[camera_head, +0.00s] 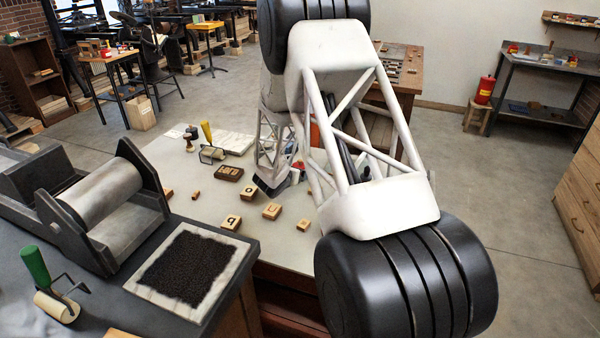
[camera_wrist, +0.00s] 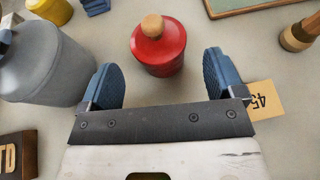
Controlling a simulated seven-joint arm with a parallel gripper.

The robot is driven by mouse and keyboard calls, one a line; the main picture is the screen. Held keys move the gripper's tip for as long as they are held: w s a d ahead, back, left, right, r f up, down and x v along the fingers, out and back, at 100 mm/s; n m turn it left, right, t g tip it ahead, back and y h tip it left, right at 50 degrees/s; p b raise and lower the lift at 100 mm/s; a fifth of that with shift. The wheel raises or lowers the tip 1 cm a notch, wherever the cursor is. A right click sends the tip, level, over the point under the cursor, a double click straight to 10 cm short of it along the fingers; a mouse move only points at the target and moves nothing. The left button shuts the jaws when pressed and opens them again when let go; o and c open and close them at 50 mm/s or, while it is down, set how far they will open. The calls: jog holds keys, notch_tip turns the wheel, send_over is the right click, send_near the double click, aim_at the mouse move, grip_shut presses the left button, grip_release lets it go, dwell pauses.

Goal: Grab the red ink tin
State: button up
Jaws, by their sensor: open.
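The red ink tin (camera_wrist: 160,52) stands upright on the pale table in the wrist view. It is a round red can with a wooden knob on its lid. My gripper (camera_wrist: 165,75) is open, with one blue-padded finger on each side of the tin and a gap between each finger and the tin. Nothing is held. In the head view my arm covers most of the tin's area, and only small bits of red show near the gripper, so I cannot make out the tin there.
A large grey can (camera_wrist: 42,65) stands close to the left finger. A card marked 45 (camera_wrist: 266,98) lies by the right finger. A wooden-handled tool (camera_wrist: 298,36) is at the upper right. Letter blocks (camera_head: 272,211) and a yellow-handled roller (camera_head: 208,143) lie on the table.

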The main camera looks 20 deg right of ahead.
aim_at(299, 160)
jog(key=shift+x, duration=2.4)
jog(key=shift+a, duration=0.1)
jog(key=c, duration=1.2)
jog(key=shift+r, duration=0.1)
jog(key=shift+r, duration=1.8)
jog(key=s+a, duration=0.1)
jog(key=s, duration=0.4)
jog(key=s+a, duration=0.1)
jog(key=s, duration=0.4)
jog(key=s+a+r, duration=0.1)
jog(key=s+a, duration=0.1)
jog(key=s, duration=0.3)
jog(key=shift+s+a, duration=0.15)
jog(key=shift+s, duration=0.05)
